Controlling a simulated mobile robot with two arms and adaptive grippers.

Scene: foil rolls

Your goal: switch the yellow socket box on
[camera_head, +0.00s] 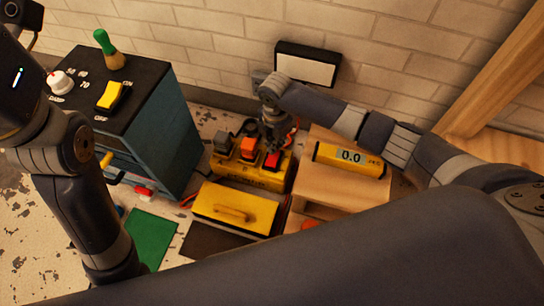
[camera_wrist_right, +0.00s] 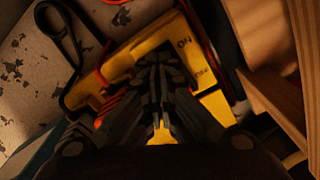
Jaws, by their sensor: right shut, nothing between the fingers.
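The yellow socket box (camera_head: 228,172) stands on the floor near the wall, with a grey plug (camera_head: 222,142) and an orange plug (camera_head: 248,148) in its top. A red-orange part (camera_head: 272,159) shows at its right end, and I cannot tell whether it is the switch. My right gripper (camera_head: 274,142) is shut and empty over that right end. In the right wrist view, the shut fingers (camera_wrist_right: 160,68) lie over the yellow box (camera_wrist_right: 133,53) beside its "ON" marking (camera_wrist_right: 183,43). The fingers hide part of the box there; contact is unclear. My left gripper is out of view.
A yellow toolbox (camera_head: 235,207) lies in front of the socket box. A wooden stand (camera_head: 335,190) with a yellow meter (camera_head: 350,160) reading 0.0 is close on the right. A blue cabinet (camera_head: 160,140) with a separate yellow switch (camera_head: 112,96) stands left.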

